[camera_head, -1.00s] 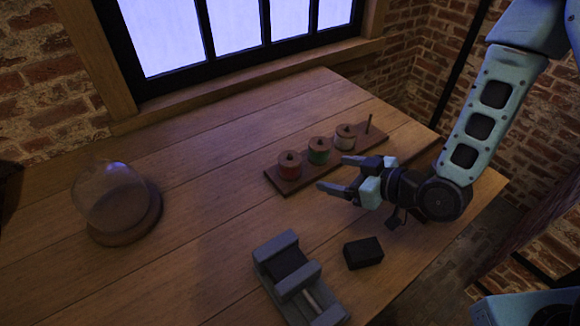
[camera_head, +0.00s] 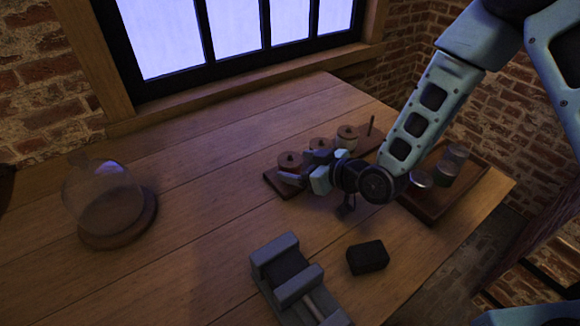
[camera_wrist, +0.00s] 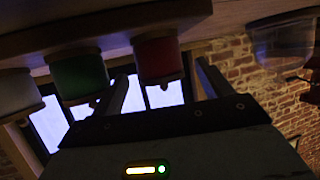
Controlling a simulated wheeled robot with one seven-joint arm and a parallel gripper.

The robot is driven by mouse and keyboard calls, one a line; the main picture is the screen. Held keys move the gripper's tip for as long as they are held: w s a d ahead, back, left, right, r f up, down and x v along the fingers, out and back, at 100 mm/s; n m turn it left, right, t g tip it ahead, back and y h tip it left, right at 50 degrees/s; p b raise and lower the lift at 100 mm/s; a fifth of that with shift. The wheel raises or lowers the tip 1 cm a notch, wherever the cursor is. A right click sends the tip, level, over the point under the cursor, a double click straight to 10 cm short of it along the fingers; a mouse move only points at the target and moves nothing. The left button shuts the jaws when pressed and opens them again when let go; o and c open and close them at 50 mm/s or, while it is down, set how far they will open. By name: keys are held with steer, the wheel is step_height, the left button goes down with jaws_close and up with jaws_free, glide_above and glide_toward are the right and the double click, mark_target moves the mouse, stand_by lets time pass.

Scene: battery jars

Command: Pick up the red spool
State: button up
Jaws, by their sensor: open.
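The red spool (camera_head: 288,159) sits at the left end of a wooden peg rack, and its lower part is hidden behind my gripper. My gripper (camera_head: 298,167) is open, its two fingers reaching toward the red spool from the right. In the wrist view, which looks inverted, the red spool (camera_wrist: 158,58) appears between the two fingers of my gripper (camera_wrist: 163,74). I cannot tell whether either finger touches it. Nothing is held.
A green spool (camera_head: 319,143) and a pale spool (camera_head: 347,133) share the rack (camera_head: 275,186), close to my fingers. A glass dome (camera_head: 102,198) stands left. A grey vise (camera_head: 287,268) and a black block (camera_head: 367,257) lie in front. A wooden tray with jars (camera_head: 427,209) is right.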

mark_target(284, 162)
steer(key=x, duration=0.5)
steer(key=shift+w+a+f, duration=0.1)
steer(key=shift+a, duration=0.1)
steer(key=shift+c, duration=0.4)
steer(key=c, duration=1.1)
steer(key=shift+o, duration=0.2)
